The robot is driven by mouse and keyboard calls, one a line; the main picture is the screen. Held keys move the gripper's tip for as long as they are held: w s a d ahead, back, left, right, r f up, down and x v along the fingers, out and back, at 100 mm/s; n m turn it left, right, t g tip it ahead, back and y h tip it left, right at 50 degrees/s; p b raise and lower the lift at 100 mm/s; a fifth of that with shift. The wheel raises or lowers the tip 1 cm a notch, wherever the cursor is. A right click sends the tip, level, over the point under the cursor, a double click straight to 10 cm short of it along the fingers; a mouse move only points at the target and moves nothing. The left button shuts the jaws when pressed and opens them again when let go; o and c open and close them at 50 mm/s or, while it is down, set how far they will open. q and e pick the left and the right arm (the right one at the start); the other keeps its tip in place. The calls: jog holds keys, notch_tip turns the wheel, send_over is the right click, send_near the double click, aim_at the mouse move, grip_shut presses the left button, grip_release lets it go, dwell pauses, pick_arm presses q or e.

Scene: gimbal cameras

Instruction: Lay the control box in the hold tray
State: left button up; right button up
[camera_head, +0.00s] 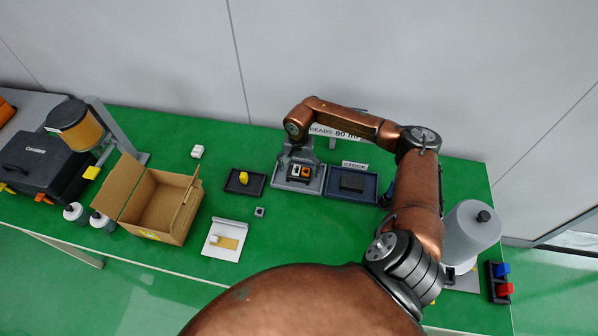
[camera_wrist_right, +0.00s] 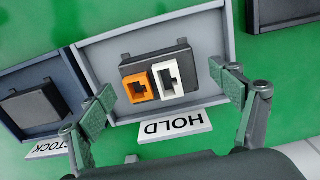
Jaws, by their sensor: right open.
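The control box, a black box with an orange and a white socket on top (camera_head: 300,172), lies in the grey hold tray (camera_head: 318,187). In the right wrist view the control box (camera_wrist_right: 157,66) rests inside the hold tray (camera_wrist_right: 98,55), with the HOLD label (camera_wrist_right: 176,124) at the tray's edge. My right gripper (camera_head: 298,163) is above the tray. In the right wrist view its fingers (camera_wrist_right: 165,98) are wide apart, one towards each side of the box, with visible gaps to it. My left gripper is not in view.
The dark blue stock tray (camera_head: 336,196) stands beside the hold tray with a flat black piece (camera_head: 352,184) in it. A small black tray (camera_head: 234,191) with a yellow piece is to the left. A cardboard box (camera_head: 157,205) and a grey cylinder (camera_head: 472,233) stand farther out.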

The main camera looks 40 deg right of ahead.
notch_tip(320, 180, up, 10)
jog(key=shift+r, duration=0.25)
jog(key=shift+s+d, duration=0.1)
